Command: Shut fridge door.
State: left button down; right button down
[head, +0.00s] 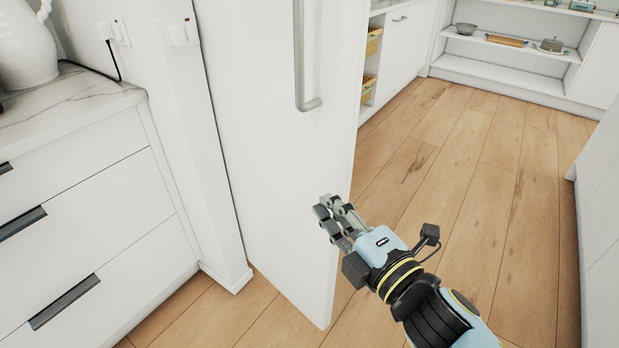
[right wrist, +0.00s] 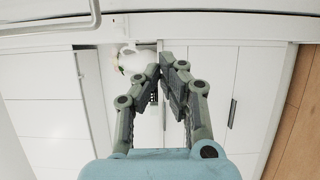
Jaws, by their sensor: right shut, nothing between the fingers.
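The fridge door (head: 268,150) is a tall white panel with a grey vertical bar handle (head: 305,60). It stands open, its lower free corner jutting out over the wood floor. My right gripper (head: 325,218) is in front of the door's free edge in the head view, below the handle. Its fingers point left and look drawn together, with nothing held. I cannot tell if they touch the door. In the right wrist view the fingertips (right wrist: 166,62) come close together in front of white panels. My left gripper is not in view.
A white drawer cabinet (head: 85,215) with a marble top (head: 70,95) and a white vase (head: 25,45) stands at left. Open shelves (head: 505,60) are at the back right. Wood floor (head: 480,170) is clear to the right of the door, up to a white cabinet side (head: 600,190).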

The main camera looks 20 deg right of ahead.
aim_at(318, 165)
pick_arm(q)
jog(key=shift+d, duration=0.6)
pick_arm(e)
jog(key=shift+w+d+f, duration=0.1)
jog(key=shift+w+d, duration=0.1)
jog(key=shift+w, duration=1.75)
jog(key=shift+w+d+r, duration=0.1)
jog(key=shift+w+d, duration=0.1)
jog(key=shift+w, duration=1.7)
jog(key=shift+w+d+f, duration=0.1)
jog(key=shift+w+d, duration=0.1)
jog(key=shift+w, duration=1.75)
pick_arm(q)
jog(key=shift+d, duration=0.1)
pick_arm(e)
jog(key=shift+d, duration=0.2)
